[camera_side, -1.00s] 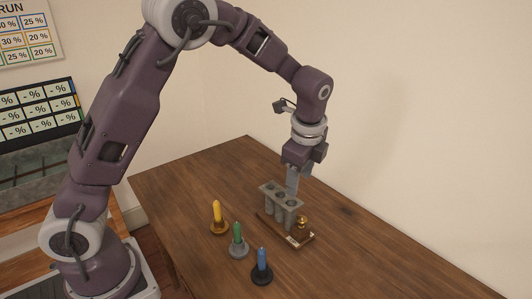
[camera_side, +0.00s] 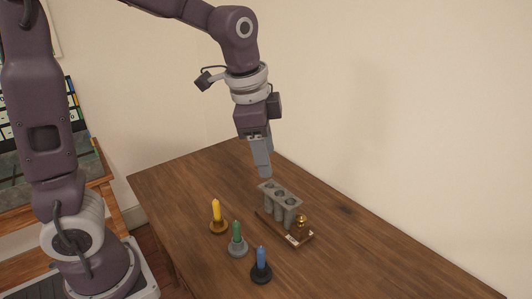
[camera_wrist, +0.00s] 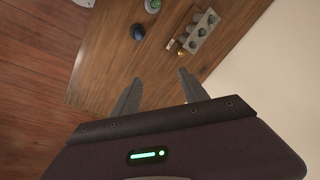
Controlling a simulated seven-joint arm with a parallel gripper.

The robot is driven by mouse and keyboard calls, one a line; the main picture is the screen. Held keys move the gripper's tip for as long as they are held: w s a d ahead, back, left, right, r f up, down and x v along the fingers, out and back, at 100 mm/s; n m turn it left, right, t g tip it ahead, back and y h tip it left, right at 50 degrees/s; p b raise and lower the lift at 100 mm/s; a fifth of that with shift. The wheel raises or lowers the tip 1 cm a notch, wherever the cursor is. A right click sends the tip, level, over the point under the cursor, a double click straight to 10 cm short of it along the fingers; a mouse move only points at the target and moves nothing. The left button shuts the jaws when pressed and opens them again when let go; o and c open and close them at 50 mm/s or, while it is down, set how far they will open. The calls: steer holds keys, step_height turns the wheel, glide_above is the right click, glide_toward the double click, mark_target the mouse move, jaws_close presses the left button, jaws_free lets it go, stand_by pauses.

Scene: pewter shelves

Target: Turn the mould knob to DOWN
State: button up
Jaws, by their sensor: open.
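The grey mould (camera_side: 280,192) has several round openings on top and stands on a wooden base. A brass knob (camera_side: 301,226) stands at the base's near right end, beside a small pale label whose writing is too small to read. In the wrist view the mould (camera_wrist: 201,31) is at the upper right, with brass (camera_wrist: 182,40) beside it. I cannot tell which way the knob is turned. My gripper (camera_side: 265,174) is above the table near the mould's far left end, apart from mould and knob. In the wrist view its fingers (camera_wrist: 160,76) are spread and empty.
The wooden table (camera_side: 370,255) is clear to the right. A pale wall (camera_side: 410,120) rises behind.

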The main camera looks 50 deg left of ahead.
steer(key=w+f+m+g+y, duration=0.1)
steer(key=w+f+m+y, duration=0.2)
steer(key=w+f+m, duration=0.85)
steer(key=m+y, duration=0.1)
steer(key=m, duration=0.2)
glide_toward(302, 217)
steer(key=f, duration=0.1)
steer(key=x, duration=0.7)
steer(key=shift+a+r, duration=0.1)
steer(key=shift+a, duration=0.15)
jaws_close()
